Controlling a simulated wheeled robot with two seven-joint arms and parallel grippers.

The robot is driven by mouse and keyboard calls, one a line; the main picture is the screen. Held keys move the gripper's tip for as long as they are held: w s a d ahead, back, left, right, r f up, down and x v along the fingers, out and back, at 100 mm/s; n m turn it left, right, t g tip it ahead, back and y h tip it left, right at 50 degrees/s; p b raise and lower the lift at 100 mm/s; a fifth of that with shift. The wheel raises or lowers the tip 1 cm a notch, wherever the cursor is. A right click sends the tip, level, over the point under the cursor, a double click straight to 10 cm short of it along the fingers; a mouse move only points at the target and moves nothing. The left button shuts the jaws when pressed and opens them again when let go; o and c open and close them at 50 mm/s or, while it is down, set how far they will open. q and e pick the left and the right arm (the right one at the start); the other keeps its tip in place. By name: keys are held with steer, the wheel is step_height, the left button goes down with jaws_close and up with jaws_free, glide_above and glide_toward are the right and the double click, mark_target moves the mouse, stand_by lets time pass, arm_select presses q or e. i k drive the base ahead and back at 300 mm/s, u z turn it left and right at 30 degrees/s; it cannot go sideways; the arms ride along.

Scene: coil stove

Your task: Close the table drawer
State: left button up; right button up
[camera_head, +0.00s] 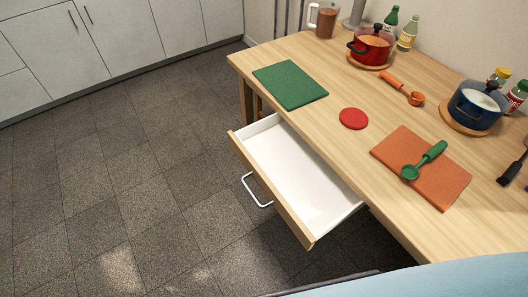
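The table drawer (295,172) is pulled well out from under the wooden table (340,75), toward the left. Its white inside is empty. Its wooden front (268,189) faces the lower left and carries a white bar handle (255,191). Neither of my grippers shows in the head view, so nothing is seen touching the drawer.
On the table are a green mat (290,84), a red disc (353,118), an orange board (415,172) with a green ladle (424,160), a red pot (371,47) and a blue pot (477,106). The tiled floor (130,180) left of the drawer is clear.

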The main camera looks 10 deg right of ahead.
mark_target(312, 199)
steer(key=u, duration=0.25)
steer(key=i, duration=0.2)
steer(key=z, duration=1.25)
